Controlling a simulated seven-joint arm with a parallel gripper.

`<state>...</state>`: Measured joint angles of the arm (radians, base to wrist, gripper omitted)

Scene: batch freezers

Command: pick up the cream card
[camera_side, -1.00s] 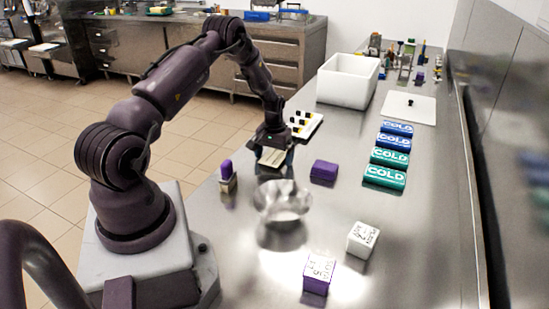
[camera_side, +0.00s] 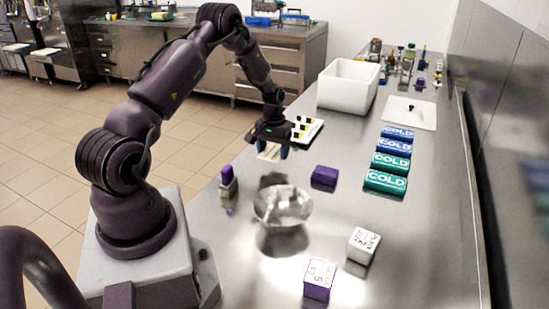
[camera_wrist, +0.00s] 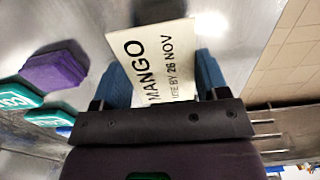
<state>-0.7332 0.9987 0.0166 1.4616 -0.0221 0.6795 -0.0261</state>
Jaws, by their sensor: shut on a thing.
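The cream card (camera_wrist: 150,62) is between the two blue fingers of my gripper (camera_wrist: 163,75) in the wrist view. It reads "MANGO" and "USE BY 26 NOV" in black. My gripper is shut on it. In the side view my gripper (camera_side: 271,149) is above the near-left part of the steel counter, and the cream card (camera_side: 268,154) shows below it, partly hidden by the fingers. A dark shadow lies on the counter below, and the card looks clear of the surface.
A metal bowl (camera_side: 283,206), a purple block (camera_side: 324,177) and a purple-capped item (camera_side: 228,182) stand nearby. A white tray with dark and yellow pieces (camera_side: 306,130) is just behind my gripper. COLD packs (camera_side: 386,181) and a white bin (camera_side: 348,84) are further right.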

